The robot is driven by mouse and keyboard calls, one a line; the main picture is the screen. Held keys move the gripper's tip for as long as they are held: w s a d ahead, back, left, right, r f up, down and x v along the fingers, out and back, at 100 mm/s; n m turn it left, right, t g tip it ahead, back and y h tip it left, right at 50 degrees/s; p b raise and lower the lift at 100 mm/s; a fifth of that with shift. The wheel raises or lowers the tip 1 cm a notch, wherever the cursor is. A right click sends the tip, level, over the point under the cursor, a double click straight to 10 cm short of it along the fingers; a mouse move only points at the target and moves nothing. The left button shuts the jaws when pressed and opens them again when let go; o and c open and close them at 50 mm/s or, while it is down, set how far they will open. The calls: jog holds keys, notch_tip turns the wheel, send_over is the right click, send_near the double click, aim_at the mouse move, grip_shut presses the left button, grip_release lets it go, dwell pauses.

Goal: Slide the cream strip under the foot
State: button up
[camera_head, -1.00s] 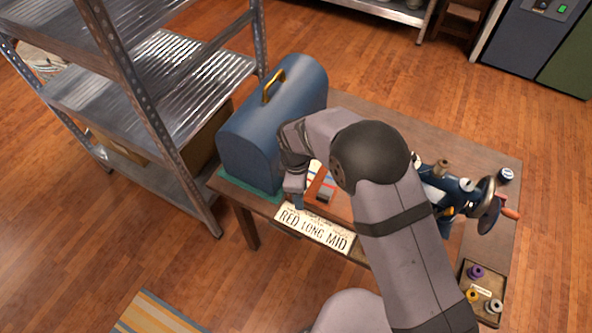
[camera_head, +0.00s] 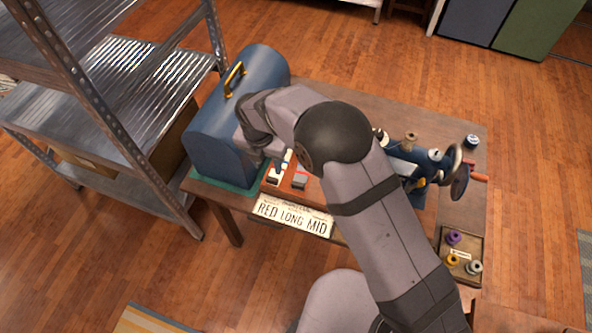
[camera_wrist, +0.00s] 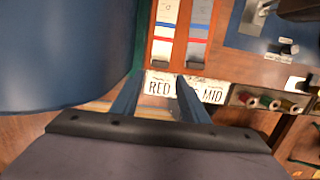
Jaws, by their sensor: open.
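The cream strip (camera_wrist: 165,28), with blue and red bands, lies on a brown board beside a similar grey strip (camera_wrist: 199,30). In the head view the cream strip (camera_head: 272,180) is partly covered by my arm. My gripper (camera_wrist: 158,84) is open and empty, its blue fingers pointing toward the near ends of the strips. Its hand also shows in the head view (camera_head: 270,155), close to the blue case. The blue sewing machine (camera_head: 428,164) stands to the right of the strips. My arm hides part of it, and I cannot clearly make out its foot.
A domed blue case (camera_head: 235,105) stands close on the left. A sign reading "RED LONG MID" (camera_head: 292,216) is at the table's front edge. A tray of spools (camera_head: 461,253) sits at the right front. Metal shelving (camera_head: 95,90) stands left of the table.

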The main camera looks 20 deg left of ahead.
aim_at(272, 179)
jog(key=shift+w+f+b, duration=0.2)
jog(key=shift+f+b, duration=1.05)
jog(key=shift+f, duration=0.25)
jog(key=shift+w+f+b, duration=0.15)
jog(key=shift+f+b, duration=1.1)
jog(key=shift+f, duration=0.3)
jog(key=shift+w+f+b, duration=0.2)
jog(key=shift+f+b, duration=1.05)
jog(key=shift+f, duration=0.25)
jog(key=shift+f, duration=0.4)
jog(key=c, duration=0.6)
jog(key=shift+o, duration=0.2)
jog(key=shift+r, duration=0.1)
jog(key=shift+r+p, duration=1.35)
jog(key=shift+r, duration=0.35)
